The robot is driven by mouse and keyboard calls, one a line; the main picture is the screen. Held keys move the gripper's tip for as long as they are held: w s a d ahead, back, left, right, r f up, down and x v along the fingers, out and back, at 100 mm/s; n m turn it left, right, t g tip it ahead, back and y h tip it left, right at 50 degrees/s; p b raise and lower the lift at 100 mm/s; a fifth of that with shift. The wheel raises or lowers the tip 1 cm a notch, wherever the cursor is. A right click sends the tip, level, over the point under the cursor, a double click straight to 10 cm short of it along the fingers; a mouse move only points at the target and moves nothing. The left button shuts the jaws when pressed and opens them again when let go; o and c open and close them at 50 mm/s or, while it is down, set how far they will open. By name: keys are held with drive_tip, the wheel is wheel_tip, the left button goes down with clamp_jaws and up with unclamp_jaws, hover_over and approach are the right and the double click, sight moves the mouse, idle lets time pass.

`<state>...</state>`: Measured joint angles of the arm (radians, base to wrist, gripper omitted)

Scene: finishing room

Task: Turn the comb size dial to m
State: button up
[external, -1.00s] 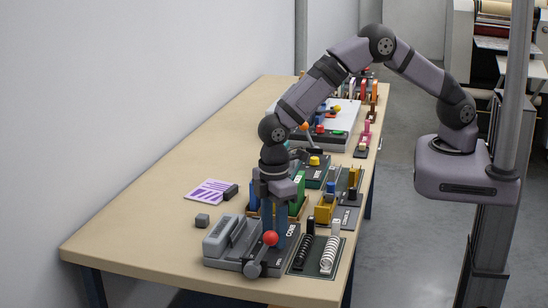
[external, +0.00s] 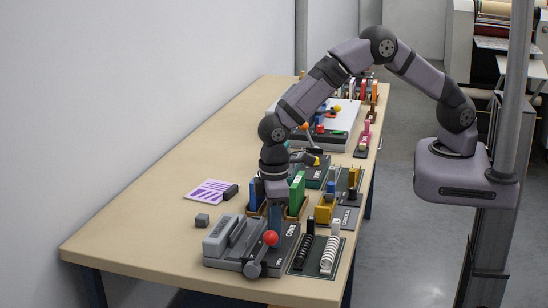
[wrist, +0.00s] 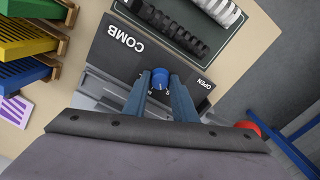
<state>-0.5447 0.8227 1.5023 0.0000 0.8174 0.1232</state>
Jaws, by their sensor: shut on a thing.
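The comb size dial (wrist: 160,78) is a small blue knob on the dark comb machine, seen in the wrist view. A few tiny marks sit around it, too small to read surely. The comb machine (external: 222,244) stands at the near end of the table and carries the word COMB. My gripper (wrist: 160,88) points down over the machine and its two blue fingers are shut on the dial, one on each side. In the external view my gripper (external: 274,226) stands on the machine's top, and the fingers hide the dial there.
A red-knobbed lever (external: 271,238) is close beside the fingers. A tray of black and white coils (external: 316,256) lies to the right. Green and blue blocks (external: 297,193) stand behind the gripper.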

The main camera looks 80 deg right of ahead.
drive_tip(key=m, duration=0.3)
drive_tip(key=shift+m, duration=0.3)
drive_tip(key=shift+w+r+m+b, duration=0.1)
drive_tip(key=shift+m+b, duration=0.35)
drive_tip(key=shift+m, duration=1.55)
drive_tip(key=o, duration=1)
drive_tip(key=shift+o, duration=0.2)
drive_tip(key=shift+r+b, duration=1.15)
drive_tip(key=shift+r, duration=2.5)
